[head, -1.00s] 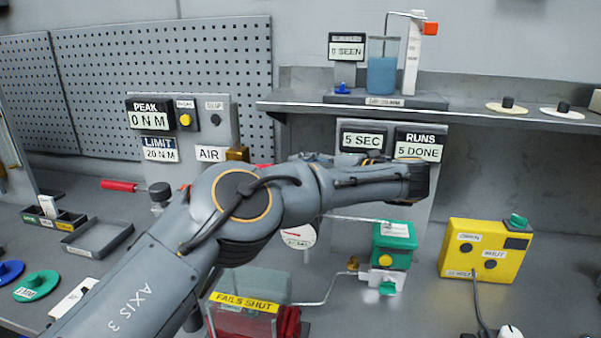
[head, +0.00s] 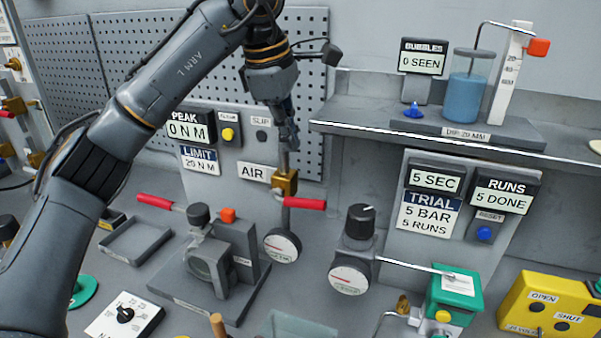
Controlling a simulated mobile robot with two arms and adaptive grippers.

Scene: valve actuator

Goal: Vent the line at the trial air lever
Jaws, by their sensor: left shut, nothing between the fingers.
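The air lever is a red handle (head: 304,204) on a brass valve (head: 285,182), beside the AIR label (head: 258,172). The handle points right, roughly level, across the grey pipe. A round gauge (head: 282,245) hangs below it; its reading is too small to make out. My left gripper (head: 289,138) is shut and empty, pointing down just above the brass valve, in front of the pipe's upper end. I cannot tell whether its tips touch the pipe. The trial sign (head: 428,212) reads 5 BAR, 5 RUNS. My right gripper is out of view.
A black-knobbed regulator (head: 358,228) with a gauge stands right of the lever. A grey vise-like fixture (head: 212,262) and another red handle (head: 154,202) are left of it. The shelf edge (head: 400,138) juts out at right. An empty tray (head: 137,240) lies left.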

